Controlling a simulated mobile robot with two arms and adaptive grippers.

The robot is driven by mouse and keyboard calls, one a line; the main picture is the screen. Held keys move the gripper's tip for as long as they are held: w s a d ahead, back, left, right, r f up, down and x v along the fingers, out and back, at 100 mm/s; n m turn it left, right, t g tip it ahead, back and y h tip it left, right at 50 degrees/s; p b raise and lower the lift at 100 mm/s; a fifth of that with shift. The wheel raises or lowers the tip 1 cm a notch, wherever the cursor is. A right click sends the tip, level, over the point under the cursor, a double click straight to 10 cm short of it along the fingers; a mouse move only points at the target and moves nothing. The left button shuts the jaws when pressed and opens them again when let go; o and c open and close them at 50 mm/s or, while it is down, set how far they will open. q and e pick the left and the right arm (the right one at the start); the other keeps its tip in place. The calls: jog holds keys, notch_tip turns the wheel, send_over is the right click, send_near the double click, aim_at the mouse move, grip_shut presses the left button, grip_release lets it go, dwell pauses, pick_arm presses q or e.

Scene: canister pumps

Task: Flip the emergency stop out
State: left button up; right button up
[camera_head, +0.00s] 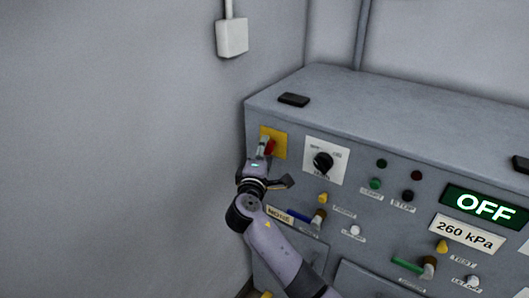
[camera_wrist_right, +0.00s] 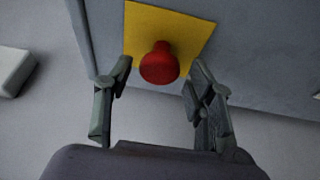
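The emergency stop is a red mushroom button (camera_wrist_right: 159,64) on a yellow square plate (camera_wrist_right: 190,38), on the front of a grey control cabinet. In the head view the red button (camera_head: 270,147) shows partly behind my right gripper (camera_head: 264,150), with the yellow plate (camera_head: 280,136) around it. In the right wrist view my right gripper (camera_wrist_right: 158,90) is open, one finger to each side of the button and a gap at both sides. No contact shows. My left gripper is not in view.
Right of the button sit a black rotary knob (camera_head: 323,163), a green button (camera_head: 376,184) and a lit OFF display (camera_head: 484,206). A black item (camera_head: 293,100) lies on the cabinet top (camera_head: 390,110).

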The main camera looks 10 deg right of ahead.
dwell(0.3)
jog(key=v, duration=1.1)
jog(key=shift+s, duration=0.4)
jog(key=shift+a+f, duration=0.1)
